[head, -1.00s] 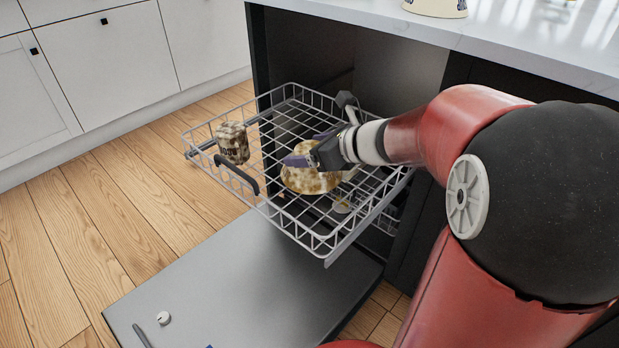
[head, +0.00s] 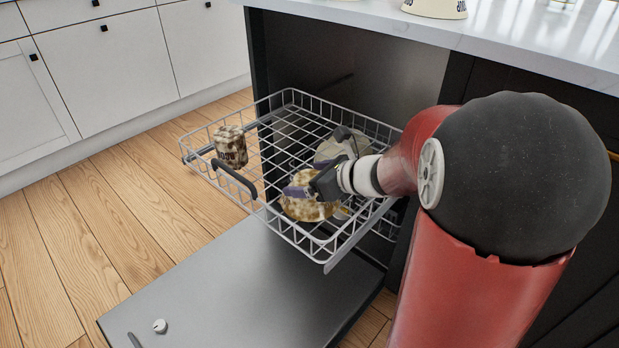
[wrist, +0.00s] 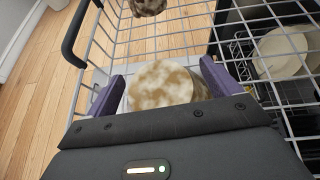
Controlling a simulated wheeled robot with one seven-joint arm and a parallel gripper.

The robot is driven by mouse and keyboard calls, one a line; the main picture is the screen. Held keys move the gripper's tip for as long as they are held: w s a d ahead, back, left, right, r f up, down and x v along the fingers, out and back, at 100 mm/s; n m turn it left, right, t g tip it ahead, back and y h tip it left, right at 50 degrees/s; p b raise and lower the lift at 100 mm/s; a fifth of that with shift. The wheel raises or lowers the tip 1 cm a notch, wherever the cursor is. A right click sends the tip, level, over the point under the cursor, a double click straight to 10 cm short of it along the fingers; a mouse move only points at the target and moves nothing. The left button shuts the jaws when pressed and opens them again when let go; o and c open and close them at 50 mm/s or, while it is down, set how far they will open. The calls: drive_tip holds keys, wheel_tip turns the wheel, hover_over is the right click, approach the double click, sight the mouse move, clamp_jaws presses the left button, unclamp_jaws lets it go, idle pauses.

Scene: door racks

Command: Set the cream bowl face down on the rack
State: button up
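The cream bowl (head: 312,210) with brown stains is at the front right part of the pulled-out wire rack (head: 333,264). It is face down, its round base facing up toward the wrist camera (wrist: 160,84). My gripper (head: 300,192) reaches over it from the right.
A stained cup (head: 231,147) stands at the rack's left side. Pale dishes (wrist: 282,52) show through the wires at the right in the wrist view. The open dishwasher door (head: 235,295) lies below; the counter (head: 520,42) overhangs behind. The rack's middle-left is clear.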

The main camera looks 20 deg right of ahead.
drive_tip(key=shift+o, duration=0.9)
drive_tip(key=p+v, duration=0.1)
drive_tip(key=v, duration=1)
drive_tip(key=w+d+r+m+t+h, duration=0.1)
drive_tip(key=d+r+m+t+h, duration=0.2)
drive_tip(key=m, duration=0.5)
drive_tip(key=w+d+r+m+t+h, duration=0.1)
drive_tip(key=d+r+m+t+h, duration=0.1)
drive_tip(key=r+m+h, duration=0.5)
drive_tip(key=s+a+f+m+g+y, duration=0.1)
drive_tip(key=s+a+f+m+g, duration=0.3)
drive_tip(key=s+m, duration=0.5)
drive_tip(key=s+a+f+m+g+y, duration=0.1)
drive_tip(key=s+a+f+m+g, duration=0.3)
drive_tip(key=s+m, duration=0.5)
drive_tip(key=a+f+m, duration=0.2)
drive_tip(key=m, duration=0.8)
drive_tip(key=shift+a+m+g, duration=0.3)
drive_tip(key=shift+g, duration=0.1)
